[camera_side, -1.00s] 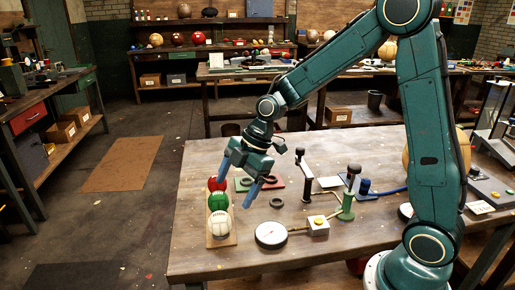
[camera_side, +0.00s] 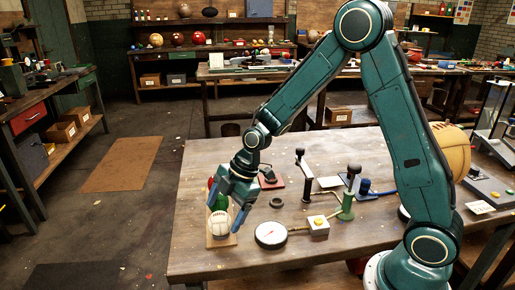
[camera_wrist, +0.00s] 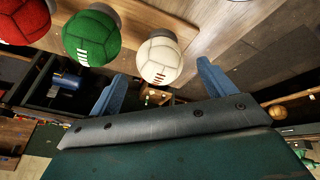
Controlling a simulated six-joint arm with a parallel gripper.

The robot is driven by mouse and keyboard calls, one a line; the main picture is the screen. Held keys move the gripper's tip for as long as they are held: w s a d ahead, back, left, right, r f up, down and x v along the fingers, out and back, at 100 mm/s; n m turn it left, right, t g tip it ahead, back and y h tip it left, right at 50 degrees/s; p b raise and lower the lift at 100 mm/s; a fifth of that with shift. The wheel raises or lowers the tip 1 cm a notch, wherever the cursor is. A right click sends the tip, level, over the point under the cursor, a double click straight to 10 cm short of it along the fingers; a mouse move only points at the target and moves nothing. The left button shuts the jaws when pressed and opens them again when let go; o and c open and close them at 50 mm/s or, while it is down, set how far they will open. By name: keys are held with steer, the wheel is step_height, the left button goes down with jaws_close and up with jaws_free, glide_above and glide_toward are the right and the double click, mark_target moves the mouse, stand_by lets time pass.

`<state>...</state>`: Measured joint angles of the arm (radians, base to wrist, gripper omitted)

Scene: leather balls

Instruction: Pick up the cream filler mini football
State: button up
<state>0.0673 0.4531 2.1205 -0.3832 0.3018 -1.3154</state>
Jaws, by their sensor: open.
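The cream mini football (camera_side: 219,225) sits at the near end of a small wooden board (camera_side: 222,242) on the table's left edge. It also shows in the wrist view (camera_wrist: 159,62), cream with dark lacing. A green ball (camera_side: 222,202) and a red ball (camera_side: 211,183) stand behind it in a row, partly hidden by my gripper. They show in the wrist view as a green ball (camera_wrist: 91,38) and a red ball (camera_wrist: 24,20). My gripper (camera_side: 224,218) is open, its blue fingers pointing down around the cream ball. I cannot tell whether they touch it.
A round gauge (camera_side: 270,235) lies right of the balls, by a box with a yellow button (camera_side: 318,225). The table's front left is clear.

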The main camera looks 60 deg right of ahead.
mark_target(223, 214)
steer(key=shift+x, duration=2.15)
steer(key=shift+c, duration=0.2)
steer(key=c, duration=1)
